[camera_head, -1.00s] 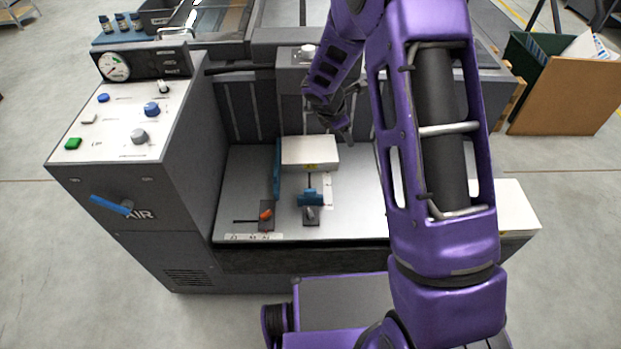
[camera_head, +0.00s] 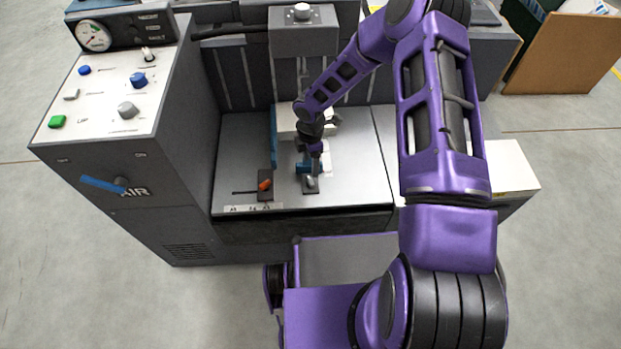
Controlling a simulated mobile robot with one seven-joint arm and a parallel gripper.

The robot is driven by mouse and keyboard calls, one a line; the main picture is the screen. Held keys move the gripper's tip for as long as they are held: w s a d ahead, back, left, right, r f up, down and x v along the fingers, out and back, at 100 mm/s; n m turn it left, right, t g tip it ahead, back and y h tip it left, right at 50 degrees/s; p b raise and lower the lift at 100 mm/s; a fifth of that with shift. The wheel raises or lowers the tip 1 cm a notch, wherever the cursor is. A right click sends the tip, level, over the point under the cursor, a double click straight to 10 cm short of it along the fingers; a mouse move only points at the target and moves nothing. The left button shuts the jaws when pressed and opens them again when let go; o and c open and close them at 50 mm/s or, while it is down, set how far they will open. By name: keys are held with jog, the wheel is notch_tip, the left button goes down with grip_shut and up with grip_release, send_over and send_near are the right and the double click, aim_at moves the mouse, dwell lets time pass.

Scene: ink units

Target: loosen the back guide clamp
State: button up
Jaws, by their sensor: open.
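The back guide (camera_head: 301,167) is a small blue block on the metal feed table, in front of the white paper stack (camera_head: 288,121). Its clamp, a grey lever or knob (camera_head: 311,183) on a dark plate, sits just in front of it. My gripper (camera_head: 315,172) points down right over the back guide and its clamp, jaws open. It hides part of the blue block and the stack. Whether the fingers touch the clamp or straddle it cannot be told. An orange lever (camera_head: 265,185) on a similar plate stands to the left, near the blue side guide (camera_head: 273,137).
The control panel (camera_head: 105,90) with knobs and buttons rises at left, a blue air valve handle (camera_head: 103,185) on its front. A grey press column (camera_head: 302,35) stands behind the stack. Bare table (camera_head: 357,170) is free to the right of my gripper.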

aim_at(310, 180)
notch_tip(310, 180, down, 9)
jog(key=shift+r+b, duration=0.2)
jog(key=shift+b, duration=0.25)
grip_shut()
jog(key=shift+f+n+b, duration=0.1)
jog(key=shift+n+b, duration=0.55)
jog(key=shift+n, duration=0.05)
jog(key=n+b, duration=0.1)
jog(key=n, duration=0.2)
jog(key=shift+n, duration=0.3)
grip_release()
notch_tip(310, 180, up, 18)
jog(key=p, duration=0.3)
jog(key=shift+f, duration=0.15)
